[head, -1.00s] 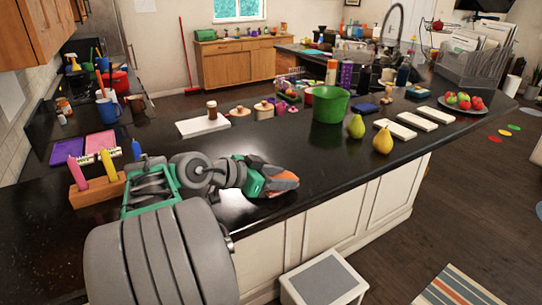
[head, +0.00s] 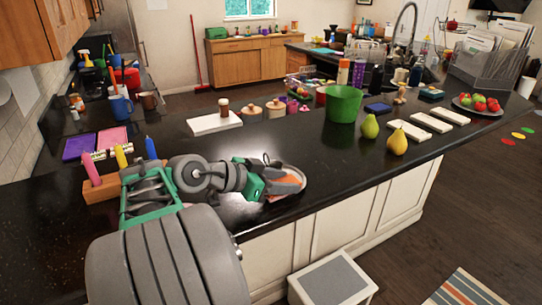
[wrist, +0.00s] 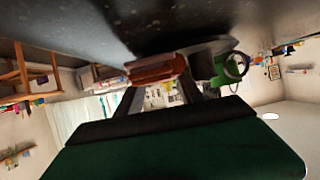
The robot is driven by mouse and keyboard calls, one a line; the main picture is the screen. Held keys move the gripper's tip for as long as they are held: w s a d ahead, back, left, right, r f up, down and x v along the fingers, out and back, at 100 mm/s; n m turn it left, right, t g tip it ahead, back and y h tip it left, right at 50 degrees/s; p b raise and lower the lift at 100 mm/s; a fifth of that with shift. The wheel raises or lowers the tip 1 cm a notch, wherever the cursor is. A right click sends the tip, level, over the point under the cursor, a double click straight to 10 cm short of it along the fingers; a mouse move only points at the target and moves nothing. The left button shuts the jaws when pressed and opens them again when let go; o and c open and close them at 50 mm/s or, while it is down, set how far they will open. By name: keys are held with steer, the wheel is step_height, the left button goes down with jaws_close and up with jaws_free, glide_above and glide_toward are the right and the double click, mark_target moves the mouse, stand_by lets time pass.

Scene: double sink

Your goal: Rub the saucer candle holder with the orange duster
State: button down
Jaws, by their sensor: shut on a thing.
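My gripper (head: 280,180) is low over the near part of the black counter, shut on the orange duster (head: 287,181). In the wrist view, the duster (wrist: 155,69) is a brown-orange block across the fingertips, close to the counter surface. The saucer candle holder (wrist: 205,49) looks like a dark, shallow dish with a thin ring handle, right beside the duster in that view. The dish and duster overlap there, so I cannot tell whether they touch. In the head view, my gripper and the duster largely hide the holder; a thin loop shows just behind them.
A wooden block with candles (head: 98,189) stands left, beside my arm. A white board with a jar (head: 214,123), a green bowl (head: 343,103) and two pears (head: 397,143) stand farther back and right. The counter's front edge is close. A stool (head: 333,279) stands below.

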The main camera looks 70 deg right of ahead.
steer(key=shift+w+a, duration=0.5)
steer(key=shift+a, duration=0.15)
step_height(320, 180, up, 3)
steer(key=shift+s+r+p, duration=0.15)
steer(key=shift+p, duration=0.85)
steer(key=shift+r+p, duration=0.5)
steer(key=shift+r, duration=0.25)
steer(key=shift+r+p, duration=1.1)
steer(key=shift+r, duration=0.5)
